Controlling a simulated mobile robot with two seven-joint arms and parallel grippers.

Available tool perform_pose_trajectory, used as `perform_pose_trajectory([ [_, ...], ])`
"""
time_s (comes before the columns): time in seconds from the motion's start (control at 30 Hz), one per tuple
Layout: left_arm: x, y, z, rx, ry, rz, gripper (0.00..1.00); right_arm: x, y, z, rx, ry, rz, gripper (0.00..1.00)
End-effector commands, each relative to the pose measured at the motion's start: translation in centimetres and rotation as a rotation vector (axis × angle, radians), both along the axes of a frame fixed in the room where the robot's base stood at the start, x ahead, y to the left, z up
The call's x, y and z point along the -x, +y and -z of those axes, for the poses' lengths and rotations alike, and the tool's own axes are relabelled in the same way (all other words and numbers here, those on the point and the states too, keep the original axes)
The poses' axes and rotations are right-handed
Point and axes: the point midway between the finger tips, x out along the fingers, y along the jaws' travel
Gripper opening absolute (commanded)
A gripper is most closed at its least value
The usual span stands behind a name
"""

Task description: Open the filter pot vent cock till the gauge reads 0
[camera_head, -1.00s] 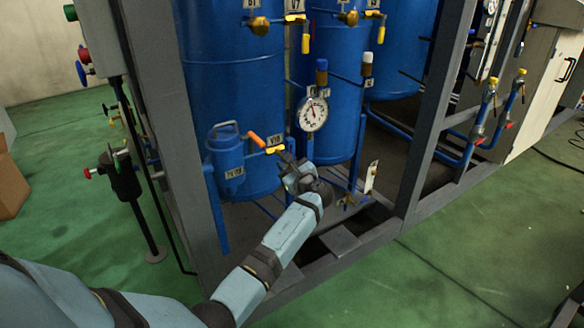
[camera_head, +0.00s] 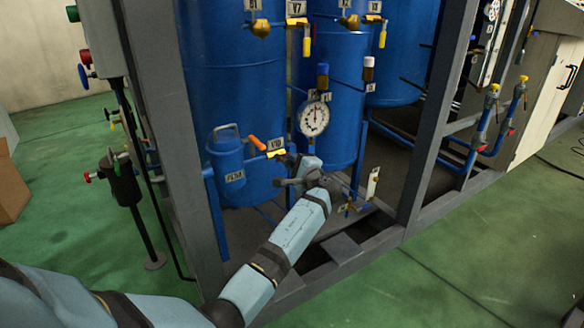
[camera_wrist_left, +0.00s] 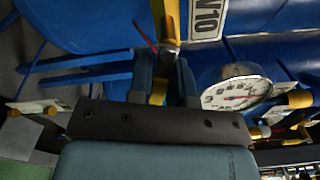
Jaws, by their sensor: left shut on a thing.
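The small blue filter pot (camera_head: 227,165) with a loop handle stands at the frame's left post. Beside it is a cock with an orange end (camera_head: 257,143), a yellow handle (camera_head: 275,154) and a V10 tag (camera_head: 277,144). My left gripper (camera_head: 284,163) is at this cock, shut on the yellow handle. In the left wrist view the yellow handle (camera_wrist_left: 168,25) runs in between the fingers, next to the V10 tag (camera_wrist_left: 208,18). The white round gauge (camera_head: 314,118) is right of the cock. It also shows in the left wrist view (camera_wrist_left: 236,93); its number is too small to read.
Blue tanks (camera_head: 235,90) stand close behind. A grey post (camera_head: 175,150) is left and another post (camera_head: 435,110) is right. Several small valves hang above. The green floor in front is clear.

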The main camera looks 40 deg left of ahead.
Motion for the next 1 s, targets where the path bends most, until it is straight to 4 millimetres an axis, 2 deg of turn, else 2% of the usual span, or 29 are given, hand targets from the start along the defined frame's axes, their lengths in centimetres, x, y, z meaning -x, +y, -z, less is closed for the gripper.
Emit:
perform_pose_trajectory([
  [0.2,-0.1,0.1,-0.4,0.054,-0.133,-0.001,0.00,0.1,-0.1,1.3,0.024,0.031,-0.011,0.43],
  [0.4,-0.2,0.0,-0.8,0.085,-0.207,-0.001,0.00,0.1,0.0,1.7,0.033,0.044,-0.017,0.43],
  [1.0,-0.2,0.1,-1.0,0.100,-0.248,0.000,0.00,-0.1,0.1,1.5,0.031,0.045,-0.020,0.43],
])
